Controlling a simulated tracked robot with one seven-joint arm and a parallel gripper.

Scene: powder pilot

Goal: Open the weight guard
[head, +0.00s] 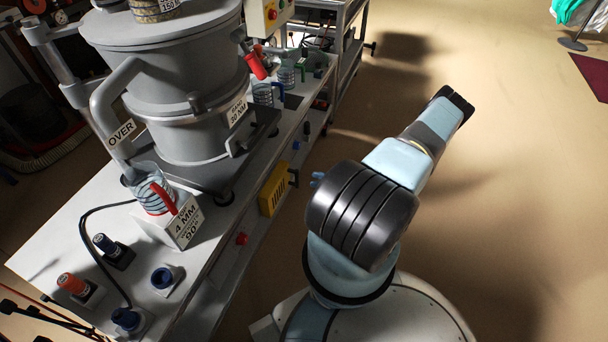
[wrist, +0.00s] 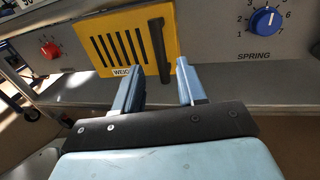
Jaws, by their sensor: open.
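The weight guard is a yellow panel (wrist: 105,30) with dark vertical slots and a partly covered label beginning "WEIG". It is set in the grey front of the bench. Its upright black handle (wrist: 157,42) is at the panel's right edge. My gripper (wrist: 159,68) is open, and the handle's lower part shows between its two blue fingers. I cannot tell whether the fingers reach around the handle or touch it. In the head view the guard (head: 273,190) is on the bench side, left of my arm. A small blue tip of my gripper (head: 317,179) shows there; my arm hides the rest.
A ledge runs below the panel. The bench top (head: 75,255) holds a large grey vessel (head: 180,75). The floor right of my arm is clear.

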